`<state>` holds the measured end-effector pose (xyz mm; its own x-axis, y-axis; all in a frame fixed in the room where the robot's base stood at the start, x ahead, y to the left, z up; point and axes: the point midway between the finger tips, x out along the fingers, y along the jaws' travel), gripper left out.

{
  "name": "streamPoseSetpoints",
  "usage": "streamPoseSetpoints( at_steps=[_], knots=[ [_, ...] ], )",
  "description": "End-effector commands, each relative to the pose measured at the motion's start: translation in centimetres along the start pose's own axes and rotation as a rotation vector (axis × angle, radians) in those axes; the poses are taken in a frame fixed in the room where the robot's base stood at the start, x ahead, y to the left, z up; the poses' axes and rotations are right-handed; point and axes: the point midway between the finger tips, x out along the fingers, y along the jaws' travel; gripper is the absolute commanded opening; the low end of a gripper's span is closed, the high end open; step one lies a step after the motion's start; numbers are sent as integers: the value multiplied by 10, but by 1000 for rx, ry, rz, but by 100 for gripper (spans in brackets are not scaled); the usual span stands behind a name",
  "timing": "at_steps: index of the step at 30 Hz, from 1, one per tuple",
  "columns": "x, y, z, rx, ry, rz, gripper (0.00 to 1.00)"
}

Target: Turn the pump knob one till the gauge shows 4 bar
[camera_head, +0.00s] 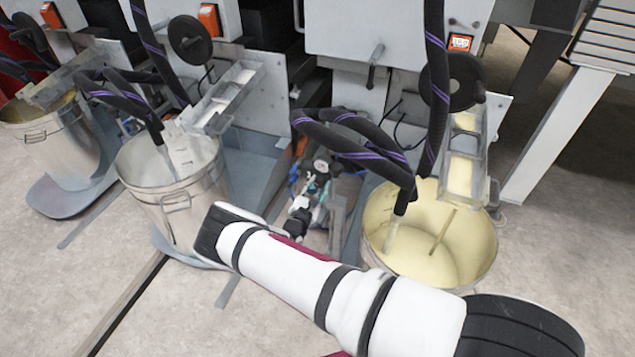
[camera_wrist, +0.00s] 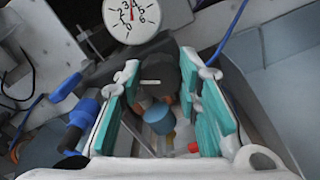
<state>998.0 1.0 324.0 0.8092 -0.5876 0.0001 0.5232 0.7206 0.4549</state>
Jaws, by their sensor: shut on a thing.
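The pump knob (camera_wrist: 163,68) is dark and round with a pale line mark. In the wrist view it sits between the teal-padded fingers of my gripper (camera_wrist: 158,82), which is shut on it. The white pressure gauge (camera_wrist: 131,17) stands just beyond the knob, with black digits and a red needle. The needle points upward, near the 3 and 4; the exact reading is too small to tell. In the head view, my gripper (camera_head: 310,198) reaches down between two buckets, and its fingers largely hide the knob.
A metal bucket (camera_head: 172,205) stands to the left of my gripper. A bucket with cream-coloured liquid (camera_head: 437,262) stands to the right, close to my arm. Black hoses with purple stripes (camera_head: 365,150) hang above. Blue fittings (camera_wrist: 78,122) lie beside the left finger.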

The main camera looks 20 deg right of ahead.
Motion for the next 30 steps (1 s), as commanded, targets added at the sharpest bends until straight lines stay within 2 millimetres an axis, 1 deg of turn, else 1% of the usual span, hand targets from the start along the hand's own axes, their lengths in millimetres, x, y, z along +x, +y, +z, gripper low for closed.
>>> streamPoseSetpoints(
  at_steps=[6, 13, 19, 30],
  knots=[
    [-1, 0, 1, 155, 1, 0, 3],
    [-1, 0, 0, 262, 1, 0, 3],
    [-1, -1, 0, 305, 1, -1, 3],
    [-1, -1, -1, 314, 1, -1, 3]
  ],
)
